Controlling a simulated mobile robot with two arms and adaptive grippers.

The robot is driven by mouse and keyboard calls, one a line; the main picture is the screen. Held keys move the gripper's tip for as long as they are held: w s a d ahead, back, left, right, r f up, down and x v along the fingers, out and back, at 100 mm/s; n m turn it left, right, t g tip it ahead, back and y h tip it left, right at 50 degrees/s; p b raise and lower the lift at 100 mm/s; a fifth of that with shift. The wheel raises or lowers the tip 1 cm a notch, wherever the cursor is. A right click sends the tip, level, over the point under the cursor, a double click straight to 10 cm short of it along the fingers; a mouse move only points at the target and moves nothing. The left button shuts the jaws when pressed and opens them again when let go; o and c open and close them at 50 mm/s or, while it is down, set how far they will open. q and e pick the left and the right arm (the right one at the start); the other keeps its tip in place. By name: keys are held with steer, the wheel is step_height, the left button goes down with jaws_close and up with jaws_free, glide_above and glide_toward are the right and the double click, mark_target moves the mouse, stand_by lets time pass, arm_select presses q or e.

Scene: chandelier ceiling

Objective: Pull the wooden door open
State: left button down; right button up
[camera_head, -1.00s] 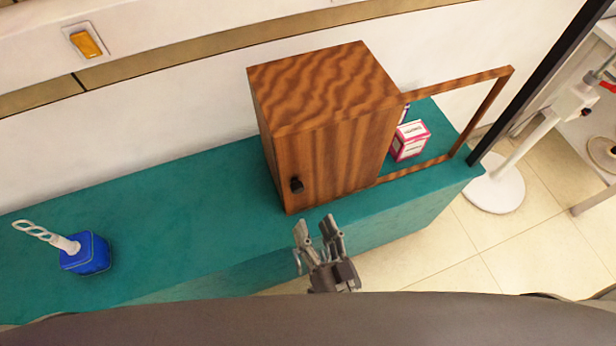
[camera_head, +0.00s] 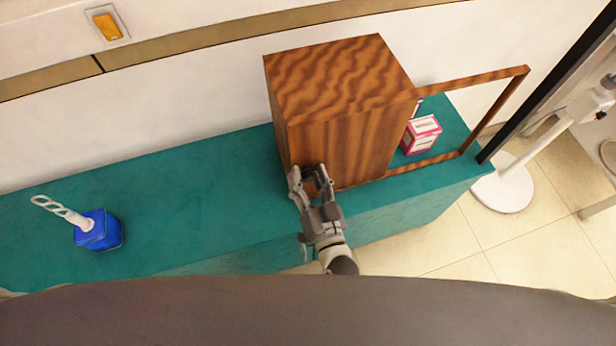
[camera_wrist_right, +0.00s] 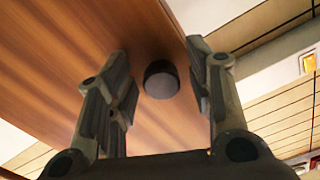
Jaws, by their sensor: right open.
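The wooden cabinet (camera_head: 340,80) stands on the teal counter against the wall. Its wooden door (camera_head: 345,143) is the striped front face, and it looks shut. My right gripper (camera_head: 311,172) is open at the lower left of the door and hides the knob in the head view. In the right wrist view the round dark knob (camera_wrist_right: 161,79) sits on the door (camera_wrist_right: 75,50) between the two spread fingers (camera_wrist_right: 163,90). Clear gaps show on both sides of the knob. My left gripper is not in view.
An open wooden frame (camera_head: 500,100) extends right of the cabinet, with a pink and white box (camera_head: 421,134) behind it. A blue container with a pale twisted handle (camera_head: 97,230) stands on the teal counter (camera_head: 200,190) at left. A black post (camera_head: 545,85) rises at right.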

mark_target(353, 156)
jaws_close()
steer(key=shift+w+d, duration=0.15)
steer(key=shift+d, duration=0.35)
steer(key=w+d, duration=0.1)
steer(key=d, duration=0.2)
steer(key=w+d, duration=0.1)
steer(key=d, duration=0.3)
steer(key=w+d+p, duration=0.1)
steer(key=d, duration=0.2)
steer(key=shift+w+d, duration=0.2)
steer(key=shift+d, duration=0.1)
steer(key=w+d+b, duration=0.2)
steer(key=w+d, duration=0.2)
steer(key=d, duration=0.9)
steer(key=shift+w+a, duration=0.1)
jaws_free()
